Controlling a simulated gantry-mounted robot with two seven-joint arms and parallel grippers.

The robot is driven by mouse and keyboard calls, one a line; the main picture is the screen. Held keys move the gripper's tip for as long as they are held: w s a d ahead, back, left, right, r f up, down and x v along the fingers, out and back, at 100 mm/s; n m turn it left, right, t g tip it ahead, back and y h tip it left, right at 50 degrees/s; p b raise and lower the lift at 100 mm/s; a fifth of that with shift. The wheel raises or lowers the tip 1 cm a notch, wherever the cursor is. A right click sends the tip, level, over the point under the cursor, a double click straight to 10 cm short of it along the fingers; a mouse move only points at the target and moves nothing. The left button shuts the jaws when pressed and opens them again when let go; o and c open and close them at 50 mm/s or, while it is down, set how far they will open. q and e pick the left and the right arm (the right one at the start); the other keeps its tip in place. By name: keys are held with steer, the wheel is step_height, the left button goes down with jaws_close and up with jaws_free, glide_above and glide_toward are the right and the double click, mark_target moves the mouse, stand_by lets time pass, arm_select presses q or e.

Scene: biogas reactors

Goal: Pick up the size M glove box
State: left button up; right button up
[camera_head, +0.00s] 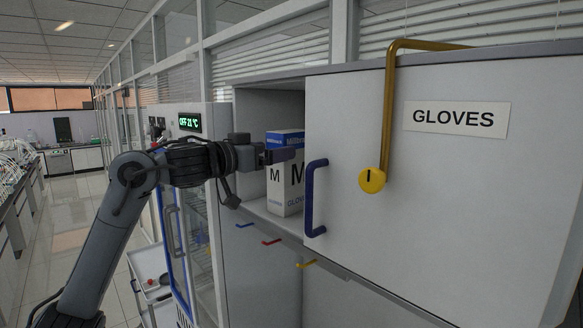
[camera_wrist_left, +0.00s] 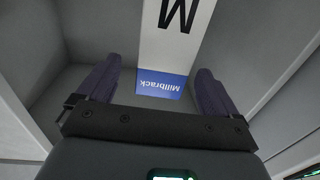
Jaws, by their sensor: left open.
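The size M glove box (camera_head: 290,201) is white with a blue top band and a black M. It stands upright on the shelf of the open cabinet (camera_head: 270,102), just left of the door edge. My left gripper (camera_head: 281,156) is at the upper part of the box and hides some of it. In the left wrist view the box (camera_wrist_left: 176,50) appears upside down, with "Millbrack" on its blue band. There the open fingers of my left gripper (camera_wrist_left: 156,85) point towards it, one to each side, with gaps visible. My right gripper is not in view.
A white door (camera_head: 450,210) labelled GLOVES covers the cabinet's right part. Its dark blue handle (camera_head: 311,200) stands close right of the box. A brass bar (camera_head: 391,110) with a yellow knob (camera_head: 372,180) hangs over the door. A fridge display (camera_head: 190,122) is left.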

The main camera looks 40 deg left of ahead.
arm_select(q)
steer(key=w+p, duration=0.4)
steer(key=w, duration=0.3)
steer(key=shift+w+d, duration=0.15)
steer(key=shift+w, duration=0.05)
steer(key=shift+c, duration=0.4)
jaws_close()
